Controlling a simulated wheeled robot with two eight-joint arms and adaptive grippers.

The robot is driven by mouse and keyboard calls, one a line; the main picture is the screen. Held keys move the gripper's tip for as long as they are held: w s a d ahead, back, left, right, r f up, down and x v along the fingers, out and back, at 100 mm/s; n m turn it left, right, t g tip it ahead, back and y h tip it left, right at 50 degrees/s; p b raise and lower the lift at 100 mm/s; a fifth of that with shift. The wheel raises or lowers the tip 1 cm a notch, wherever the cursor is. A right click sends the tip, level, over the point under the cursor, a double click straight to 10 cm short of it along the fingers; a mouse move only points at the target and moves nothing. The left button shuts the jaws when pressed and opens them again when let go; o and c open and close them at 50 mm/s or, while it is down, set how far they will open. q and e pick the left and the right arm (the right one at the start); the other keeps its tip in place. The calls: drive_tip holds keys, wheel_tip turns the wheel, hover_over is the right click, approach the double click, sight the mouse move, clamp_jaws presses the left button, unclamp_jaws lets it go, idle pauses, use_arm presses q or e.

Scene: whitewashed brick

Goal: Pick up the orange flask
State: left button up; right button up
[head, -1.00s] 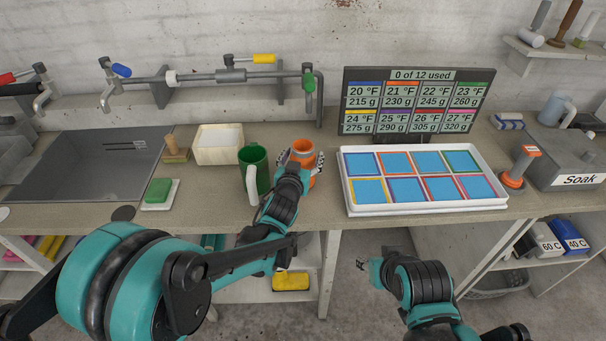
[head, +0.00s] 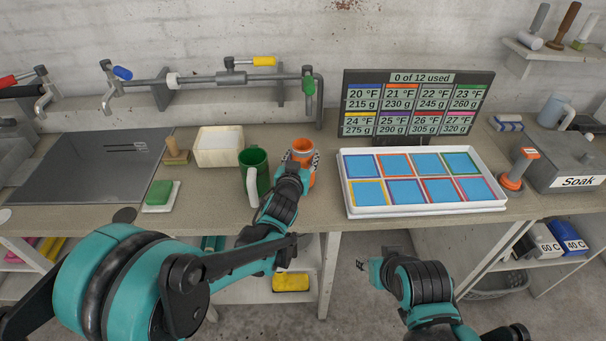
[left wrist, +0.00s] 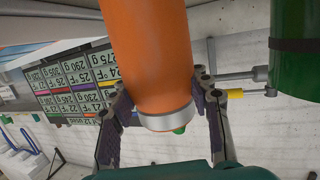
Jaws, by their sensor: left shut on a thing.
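The orange flask (head: 303,148) stands upright on the bench, left of the white tray. In the left wrist view, the orange flask (left wrist: 153,50) appears between the two fingers, with a silver band near its end. My left gripper (head: 302,160) is shut on the flask, with a finger on either side of it. The gripper also shows in the left wrist view (left wrist: 160,100). My right gripper (head: 368,268) is low in front of the bench, away from the flask; its fingers are too small to judge.
A green mug (head: 255,170) stands close left of the flask. A white tray (head: 427,209) with coloured squares lies to its right. A display (head: 415,100) stands behind the tray. A white box (head: 219,151) and a green sponge (head: 159,192) sit further left.

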use_arm(q)
wheel_tip(320, 180, up, 7)
drive_tip(key=p, duration=0.5)
idle(0.4)
